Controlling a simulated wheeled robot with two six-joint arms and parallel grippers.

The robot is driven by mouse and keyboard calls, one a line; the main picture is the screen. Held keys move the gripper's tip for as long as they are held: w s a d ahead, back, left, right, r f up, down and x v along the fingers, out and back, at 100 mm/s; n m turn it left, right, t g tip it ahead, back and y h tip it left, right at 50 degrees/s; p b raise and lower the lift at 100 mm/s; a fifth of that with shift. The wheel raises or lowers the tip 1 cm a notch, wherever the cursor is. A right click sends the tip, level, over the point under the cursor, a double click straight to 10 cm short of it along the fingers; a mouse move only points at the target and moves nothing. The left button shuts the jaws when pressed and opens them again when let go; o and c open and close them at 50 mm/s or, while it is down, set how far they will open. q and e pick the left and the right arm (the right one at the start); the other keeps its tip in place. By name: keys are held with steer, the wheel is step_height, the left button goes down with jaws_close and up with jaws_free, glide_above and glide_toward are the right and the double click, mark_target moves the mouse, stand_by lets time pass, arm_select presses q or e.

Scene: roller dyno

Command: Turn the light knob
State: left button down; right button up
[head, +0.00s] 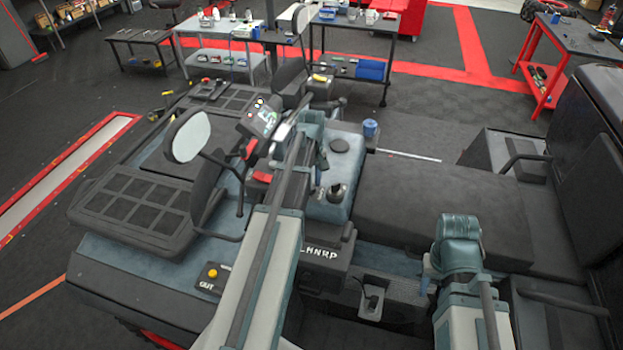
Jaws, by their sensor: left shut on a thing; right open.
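My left gripper (322,166) points down at the blue-grey console in the middle of the vehicle cab. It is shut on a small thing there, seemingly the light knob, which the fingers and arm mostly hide. A dark round knob (337,191) stands on the console just below and right of the gripper, and a flat dark disc (339,145) is beyond it. My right gripper (425,284) is low at the right, beside the seat, open and well apart from the console. Its fingers are small and partly hidden by my wrist.
A yellow button (211,273) sits on the left panel. A blue cup (370,128) stands behind the console. The wide dark seat (440,195) is bare.

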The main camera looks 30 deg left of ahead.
mark_target(312, 187)
arm_select(q)
steer(key=shift+c, duration=2.4)
jaws_free()
steer(key=shift+r, duration=0.1)
step_height(312, 187, up, 15)
steer(key=p, duration=1.5)
